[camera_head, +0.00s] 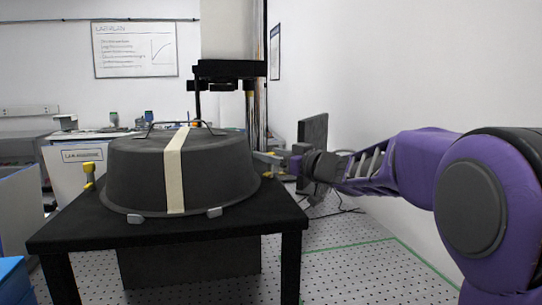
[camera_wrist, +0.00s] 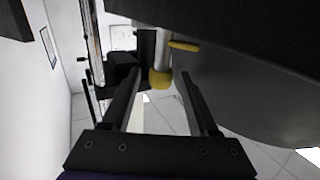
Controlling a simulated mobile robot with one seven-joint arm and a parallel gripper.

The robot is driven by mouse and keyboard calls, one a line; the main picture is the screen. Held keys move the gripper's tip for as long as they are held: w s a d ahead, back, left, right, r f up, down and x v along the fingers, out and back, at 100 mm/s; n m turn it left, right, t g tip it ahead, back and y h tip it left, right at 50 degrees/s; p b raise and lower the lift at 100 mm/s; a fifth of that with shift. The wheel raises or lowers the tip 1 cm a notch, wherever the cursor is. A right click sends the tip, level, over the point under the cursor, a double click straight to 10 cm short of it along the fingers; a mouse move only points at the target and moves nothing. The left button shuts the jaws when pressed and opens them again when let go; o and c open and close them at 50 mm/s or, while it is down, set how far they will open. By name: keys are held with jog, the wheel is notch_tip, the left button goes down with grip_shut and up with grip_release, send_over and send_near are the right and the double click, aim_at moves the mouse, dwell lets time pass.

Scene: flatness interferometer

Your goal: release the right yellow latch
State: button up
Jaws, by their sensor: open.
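The right yellow latch (camera_wrist: 160,79) shows in the wrist view as a yellow knob on a pale post, with a yellow bar (camera_wrist: 184,46) beside it. It lies beyond and between the fingertips of my gripper (camera_wrist: 160,76), which is open and empty. I cannot tell how far ahead of the tips it is. In the head view my gripper (camera_head: 272,160) reaches in from the right to the right side of the dark round cover (camera_head: 226,170); only a bit of yellow (camera_head: 267,175) shows there. The left yellow latch (camera_head: 89,176) stands at the cover's left.
The cover sits on a black table (camera_head: 150,234) with a pale strap (camera_head: 174,172) over it. A black stand (camera_head: 230,70) rises behind. A dark monitor-like panel (camera_head: 313,139) is behind my wrist.

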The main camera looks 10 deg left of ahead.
jog(key=shift+w+a, duration=0.15)
jog(key=shift+a, duration=0.1)
grip_shut()
